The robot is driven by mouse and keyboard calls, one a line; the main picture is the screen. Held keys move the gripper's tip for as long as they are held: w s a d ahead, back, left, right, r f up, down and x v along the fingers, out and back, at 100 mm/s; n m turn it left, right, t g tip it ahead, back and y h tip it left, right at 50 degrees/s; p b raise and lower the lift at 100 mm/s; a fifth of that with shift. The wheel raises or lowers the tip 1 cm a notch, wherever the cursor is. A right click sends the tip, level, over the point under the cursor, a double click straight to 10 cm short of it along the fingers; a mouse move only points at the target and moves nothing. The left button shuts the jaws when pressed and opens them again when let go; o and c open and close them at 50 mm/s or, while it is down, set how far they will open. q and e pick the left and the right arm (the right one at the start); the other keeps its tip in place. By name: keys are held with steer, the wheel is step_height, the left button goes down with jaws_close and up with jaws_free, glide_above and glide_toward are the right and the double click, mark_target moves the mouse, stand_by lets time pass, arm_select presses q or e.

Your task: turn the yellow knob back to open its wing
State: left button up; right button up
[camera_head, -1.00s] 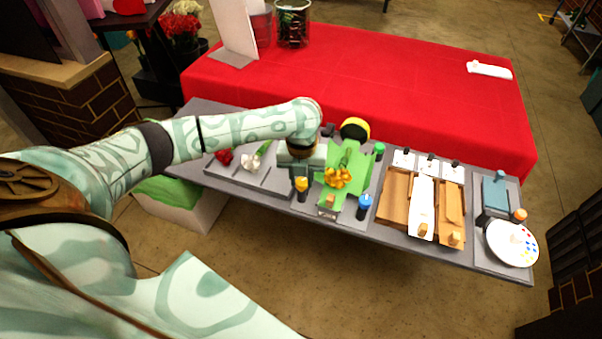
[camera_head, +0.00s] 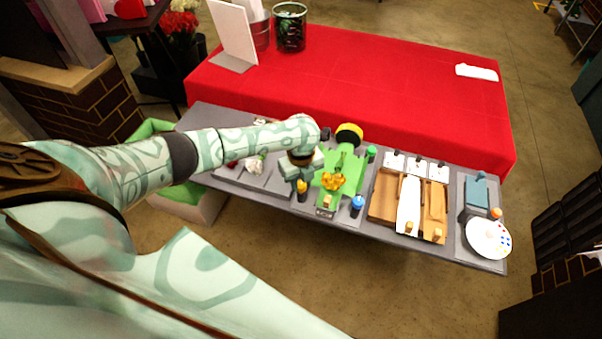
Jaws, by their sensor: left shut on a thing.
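The yellow knob (camera_head: 302,186) sits on a dark post at the left front of the green wrapping sheet (camera_head: 348,163). My left gripper (camera_head: 302,179) comes down over it from above and is shut on the yellow knob. The gripper body hides part of the knob and the sheet's left side, so I cannot tell how far that wing is open. Orange-yellow flowers (camera_head: 333,181) lie on the green sheet. A blue knob (camera_head: 358,203) stands at the sheet's right front and a green knob (camera_head: 371,152) at its right back. My right gripper is not in view.
A wooden tray (camera_head: 384,196) with sliding parts is to the right. Beyond it are a teal box (camera_head: 476,192) and a white palette (camera_head: 489,239). Red and white flowers (camera_head: 254,164) lie left of my gripper. A red-covered table (camera_head: 400,100) stands behind.

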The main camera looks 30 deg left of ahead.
mark_target(301, 184)
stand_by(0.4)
arm_select(q)
steer(key=o, duration=1)
steer(key=shift+c, duration=0.2)
step_height(301, 184, up, 16)
steer(key=p, duration=0.4)
steer(key=shift+r, duration=0.15)
